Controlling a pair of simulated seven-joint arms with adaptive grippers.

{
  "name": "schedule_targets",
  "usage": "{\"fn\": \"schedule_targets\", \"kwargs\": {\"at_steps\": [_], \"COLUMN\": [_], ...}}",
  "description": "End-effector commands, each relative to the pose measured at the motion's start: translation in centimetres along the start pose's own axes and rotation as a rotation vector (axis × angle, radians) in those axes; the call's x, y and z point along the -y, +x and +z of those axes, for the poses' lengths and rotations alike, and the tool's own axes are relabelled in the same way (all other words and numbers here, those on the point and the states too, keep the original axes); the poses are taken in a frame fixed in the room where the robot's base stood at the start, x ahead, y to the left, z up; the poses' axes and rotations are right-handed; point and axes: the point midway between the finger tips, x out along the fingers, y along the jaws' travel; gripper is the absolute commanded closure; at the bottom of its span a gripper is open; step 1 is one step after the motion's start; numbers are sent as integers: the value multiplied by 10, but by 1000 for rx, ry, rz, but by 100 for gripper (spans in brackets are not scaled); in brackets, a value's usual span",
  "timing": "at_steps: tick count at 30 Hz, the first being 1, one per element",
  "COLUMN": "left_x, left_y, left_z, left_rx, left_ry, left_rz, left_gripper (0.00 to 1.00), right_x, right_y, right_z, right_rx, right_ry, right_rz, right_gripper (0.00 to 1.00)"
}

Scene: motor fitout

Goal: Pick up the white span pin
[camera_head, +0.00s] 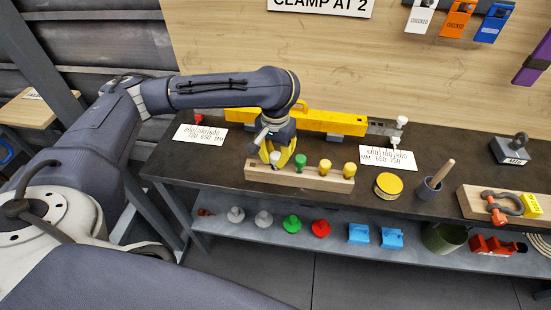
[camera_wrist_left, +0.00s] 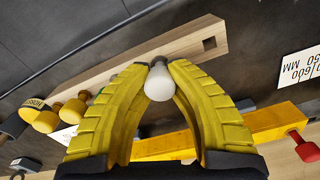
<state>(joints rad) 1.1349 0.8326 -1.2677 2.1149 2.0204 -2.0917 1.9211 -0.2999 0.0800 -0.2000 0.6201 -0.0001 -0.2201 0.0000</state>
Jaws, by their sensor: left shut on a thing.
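My left gripper (camera_head: 276,160) points down over the left part of a wooden pin block (camera_head: 315,183) on the dark bench. In the left wrist view its yellow fingers (camera_wrist_left: 159,75) are shut on the white span pin (camera_wrist_left: 159,84), whose rounded white head shows between the fingertips. The block (camera_wrist_left: 160,48) lies right behind the pin, with an empty square hole near its end. I cannot tell whether the pin is still seated. A green pin (camera_head: 300,161) and two yellow pins (camera_head: 325,165) (camera_head: 349,169) stand in the block to the right. My right gripper is not in view.
A yellow beam (camera_head: 320,122) lies behind the block, with number cards (camera_head: 388,157) (camera_head: 200,137) near its ends. A yellow tin (camera_head: 388,186) and a grey cup (camera_head: 429,190) stand to the right. Several coloured parts sit on the lower shelf (camera_head: 275,232).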

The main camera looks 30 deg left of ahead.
Motion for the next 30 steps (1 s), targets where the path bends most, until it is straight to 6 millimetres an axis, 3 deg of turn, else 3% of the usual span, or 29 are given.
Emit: {"fn": "schedule_targets", "kwargs": {"at_steps": [8,14,23,30], "left_x": [0,0,0,0], "left_y": [-8,-25,-61,-103], "left_z": [0,-1,-1,-2], "left_rx": [-1,-4,-5,-6], "left_ry": [0,1,-1,0], "left_rz": [0,-1,-1,-1], "left_gripper": [100,100,100,100], "right_x": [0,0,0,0], "right_y": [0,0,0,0], "right_z": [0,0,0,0], "right_rx": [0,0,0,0], "right_ry": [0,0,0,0], "right_rz": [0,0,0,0], "right_gripper": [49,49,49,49]}}
